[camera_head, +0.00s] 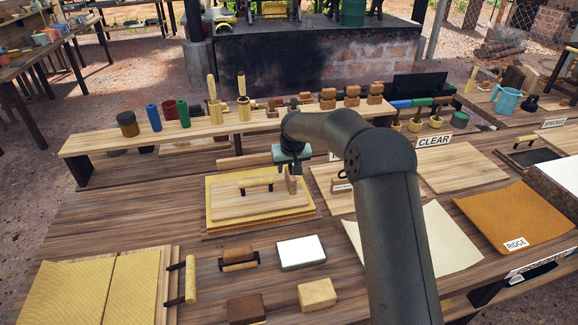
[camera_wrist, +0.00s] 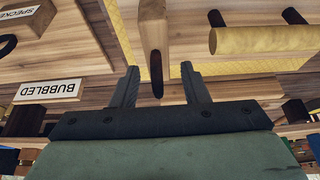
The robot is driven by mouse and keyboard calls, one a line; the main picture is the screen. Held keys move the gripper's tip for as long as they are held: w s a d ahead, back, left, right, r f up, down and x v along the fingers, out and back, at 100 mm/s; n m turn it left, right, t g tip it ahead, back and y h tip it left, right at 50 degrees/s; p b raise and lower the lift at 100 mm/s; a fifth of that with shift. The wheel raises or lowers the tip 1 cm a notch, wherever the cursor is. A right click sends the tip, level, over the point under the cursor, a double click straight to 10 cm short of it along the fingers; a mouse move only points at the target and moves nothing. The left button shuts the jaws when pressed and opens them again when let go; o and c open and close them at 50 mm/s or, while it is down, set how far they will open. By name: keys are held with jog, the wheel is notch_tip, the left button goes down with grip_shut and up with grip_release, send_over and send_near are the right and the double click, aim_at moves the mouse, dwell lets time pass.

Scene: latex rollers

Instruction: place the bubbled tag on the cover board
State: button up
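A wooden board (camera_head: 232,207) with a yellow roller-like handle (camera_head: 257,183), seemingly the cover board, lies on a yellow sheet. My gripper, also in the head view (camera_head: 289,172), is over its right part. Its fingers are apart around or near an upright wooden piece (camera_wrist: 152,35); contact is unclear.
A second tag (camera_wrist: 27,15), apparently SPECKLED, lies at the wrist view's upper left. A raised shelf (camera_head: 180,135) with rollers and blocks runs behind the board. A white block (camera_head: 301,252) and brown blocks stand in front. My arm hides part of the table.

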aim_at(292, 178)
jog(key=shift+r, duration=0.25)
jog(key=b+v, duration=0.2)
jog(key=v, duration=1)
jog(key=s+d+r+m+g+h, duration=0.1)
jog(key=s+d, duration=0.5)
jog(key=s, duration=0.4)
jog(key=s+d+g+h, duration=0.1)
jog(key=s+d, duration=0.5)
jog(key=s, duration=0.3)
jog(key=s+d+f+m, duration=0.1)
jog(key=s+d+f, duration=0.1)
jog(key=s, duration=0.5)
jog(key=s+d+f+g, duration=0.1)
jog(key=s+d+f, duration=0.1)
jog(key=s, duration=0.6)
jog(key=s+d+f+m, duration=0.1)
jog(key=s+d+f, duration=0.1)
jog(key=s, duration=0.6)
jog(key=shift+s+d+f+m+g+y, duration=0.2)
jog(key=shift+d+m+g+y, duration=0.15)
jog(key=shift+d, duration=0.3)
